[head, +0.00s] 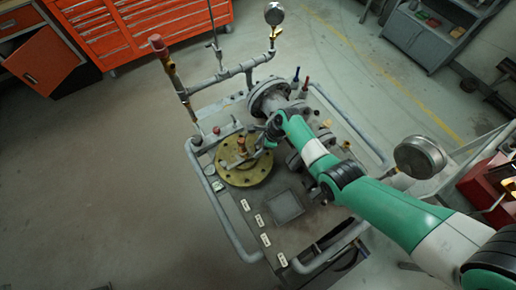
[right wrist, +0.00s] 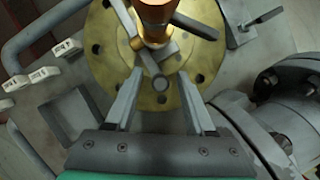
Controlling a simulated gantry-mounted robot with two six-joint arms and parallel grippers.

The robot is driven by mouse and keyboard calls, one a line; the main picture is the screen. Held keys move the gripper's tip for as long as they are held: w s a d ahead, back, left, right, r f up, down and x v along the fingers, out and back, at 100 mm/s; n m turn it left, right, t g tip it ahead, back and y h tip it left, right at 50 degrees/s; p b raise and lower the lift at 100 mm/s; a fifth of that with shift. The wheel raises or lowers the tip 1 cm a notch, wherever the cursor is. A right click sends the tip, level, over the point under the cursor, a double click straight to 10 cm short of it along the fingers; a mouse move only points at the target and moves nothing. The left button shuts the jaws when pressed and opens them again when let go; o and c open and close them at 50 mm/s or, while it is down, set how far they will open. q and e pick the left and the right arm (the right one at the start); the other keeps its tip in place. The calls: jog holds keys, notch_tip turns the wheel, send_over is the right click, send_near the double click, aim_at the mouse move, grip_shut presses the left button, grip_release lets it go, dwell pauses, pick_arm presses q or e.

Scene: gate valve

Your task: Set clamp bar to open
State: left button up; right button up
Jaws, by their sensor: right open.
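A round brass flange (head: 244,170) with bolt holes lies on the grey bench and also shows in the right wrist view (right wrist: 97,50). A copper-coloured stem (right wrist: 154,12) stands at its middle. A grey bar (right wrist: 150,62), which looks like the clamp bar, lies over the flange beside the stem, its rounded end toward me. My right gripper (head: 262,146) is at the flange's upper right edge. In the right wrist view my right gripper (right wrist: 159,84) is open, with the bar's end between its fingers but apart from them. My left gripper is not in view.
Grey flanged pipework (head: 270,98) stands behind the flange, and more flanges (right wrist: 290,125) sit close on the right. A pressure gauge (head: 274,13) tops a pipe. White labels (head: 258,220) and a square recess (head: 285,206) lie in front. Tubular rails (head: 228,222) edge the bench.

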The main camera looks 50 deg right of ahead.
jog(key=shift+f, duration=0.1)
grip_shut()
dwell(1.4)
